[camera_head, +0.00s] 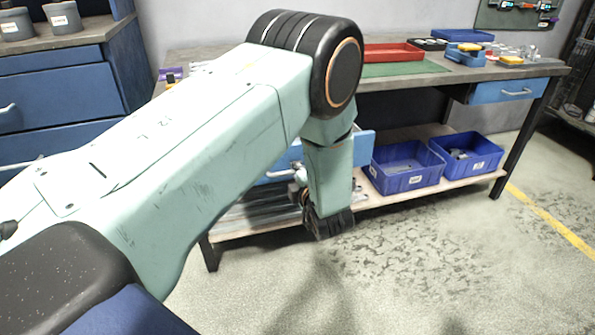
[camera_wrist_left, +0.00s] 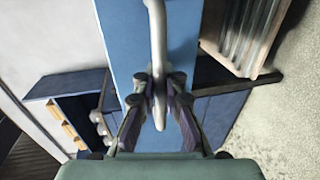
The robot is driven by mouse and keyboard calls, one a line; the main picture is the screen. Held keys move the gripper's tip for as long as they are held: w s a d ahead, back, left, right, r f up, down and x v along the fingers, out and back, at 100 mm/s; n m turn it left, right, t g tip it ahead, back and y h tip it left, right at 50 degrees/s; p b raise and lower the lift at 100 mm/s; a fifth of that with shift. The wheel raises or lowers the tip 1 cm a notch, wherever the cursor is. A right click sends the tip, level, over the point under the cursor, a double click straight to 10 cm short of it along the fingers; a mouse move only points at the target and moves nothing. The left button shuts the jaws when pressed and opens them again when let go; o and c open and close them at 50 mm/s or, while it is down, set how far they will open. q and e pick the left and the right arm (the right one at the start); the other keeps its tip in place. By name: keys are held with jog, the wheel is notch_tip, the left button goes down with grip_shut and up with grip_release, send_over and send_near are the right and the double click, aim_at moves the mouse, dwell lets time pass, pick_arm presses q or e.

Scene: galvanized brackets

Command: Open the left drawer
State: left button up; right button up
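The left drawer (camera_head: 365,148) is a blue front under the workbench, partly covered by my left arm. It sits lower in the head view than the bench edge and appears pulled out. In the head view my left gripper (camera_head: 308,192) is low in front of the drawer. My right gripper is in neither view.
The workbench (camera_head: 400,82) carries a red tray (camera_head: 393,53) and a green mat (camera_head: 405,69). A closed right drawer (camera_head: 507,90) hangs under it. Blue bins (camera_head: 405,180) stand on the lower shelf. A blue drawer cabinet (camera_head: 60,95) is at left. Floor in front is clear.

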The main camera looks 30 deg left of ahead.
pick_arm(q)
jog(key=o, duration=0.4)
jog(key=shift+r, duration=0.15)
jog(key=shift+o, duration=0.4)
jog(key=shift+d, duration=0.1)
jog(key=v, duration=0.7)
jog(key=shift+s, duration=0.15)
